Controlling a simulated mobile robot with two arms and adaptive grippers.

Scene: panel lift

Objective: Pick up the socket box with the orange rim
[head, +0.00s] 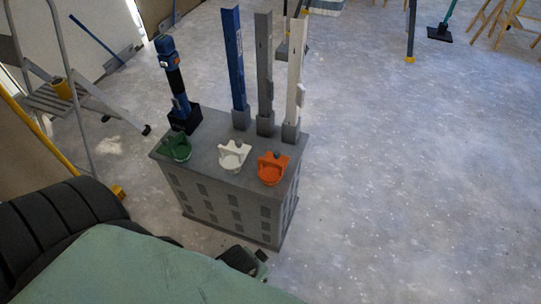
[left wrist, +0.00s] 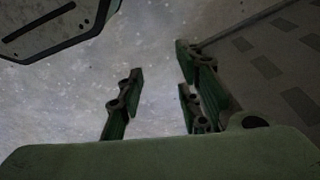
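The socket box with the orange rim (head: 272,169) sits on the front right corner of the grey cabinet (head: 236,215) top. A white-rimmed one (head: 234,155) and a green one (head: 175,147) sit in line to its left. My left gripper (head: 258,262) is low in front of the cabinet, below the orange box and mostly hidden behind my own arm. In the left wrist view its green-padded fingers (left wrist: 158,82) are apart with nothing between them, beside the slotted cabinet side (left wrist: 268,68). My right gripper is in neither view.
Blue (head: 236,58), grey (head: 264,70) and white (head: 295,70) uprights stand along the cabinet's back edge, beside a blue and black tool (head: 172,75). A stepladder (head: 60,95) stands at left. The floor (head: 410,190) to the right is clear.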

